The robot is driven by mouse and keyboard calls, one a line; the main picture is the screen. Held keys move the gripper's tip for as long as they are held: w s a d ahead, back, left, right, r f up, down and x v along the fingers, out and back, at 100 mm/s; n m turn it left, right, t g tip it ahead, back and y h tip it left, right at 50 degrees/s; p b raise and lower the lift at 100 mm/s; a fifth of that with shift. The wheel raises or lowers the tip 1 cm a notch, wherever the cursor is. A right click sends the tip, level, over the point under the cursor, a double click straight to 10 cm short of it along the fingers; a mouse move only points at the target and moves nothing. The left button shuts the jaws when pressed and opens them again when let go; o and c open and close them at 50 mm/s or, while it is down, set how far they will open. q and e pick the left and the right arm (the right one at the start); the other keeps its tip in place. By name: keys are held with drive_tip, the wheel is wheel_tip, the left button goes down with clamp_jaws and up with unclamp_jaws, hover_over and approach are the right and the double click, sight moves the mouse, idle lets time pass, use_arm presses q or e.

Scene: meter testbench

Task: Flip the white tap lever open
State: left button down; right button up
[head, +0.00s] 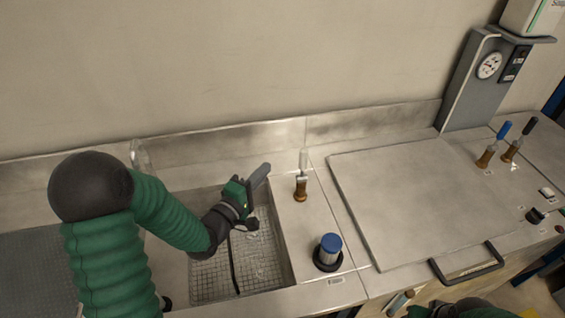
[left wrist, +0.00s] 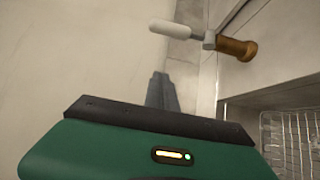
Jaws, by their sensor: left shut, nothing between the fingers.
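The white tap lever (head: 303,160) stands up from a brass tap body (head: 301,188) on the steel counter, just right of the sink. In the left wrist view the white lever (left wrist: 172,28) points left from its grey joint, with the brass base (left wrist: 237,48) at right. My left gripper (head: 262,171) is above the sink, left of the lever and apart from it. Its fingers are shut with nothing between them; they also show in the left wrist view (left wrist: 161,90), below the lever. My right gripper is not clearly in view.
The sink (head: 286,262) holds a wire mesh basket (head: 210,280). A blue-capped cylinder (head: 329,250) stands near the tap. A flat steel lid (head: 410,195) with a black handle (head: 468,266) lies right. Blue (head: 503,130) and black (head: 530,124) levers and a gauge panel (head: 478,85) stand farther right.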

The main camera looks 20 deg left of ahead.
sight(303, 166)
use_arm(q)
drive_tip(key=w+d, duration=0.3)
drive_tip(key=w, duration=0.7)
drive_tip(key=s+d+p, duration=0.1)
drive_tip(key=s+d, duration=0.1)
drive_tip(key=d, duration=0.1)
drive_tip(key=shift+s, duration=0.25)
use_arm(e)
drive_tip(key=shift+d+r, duration=0.4)
drive_tip(key=shift+r, duration=0.1)
use_arm(q)
drive_tip(key=shift+a, duration=0.1)
use_arm(e)
drive_tip(key=shift+a, duration=0.1)
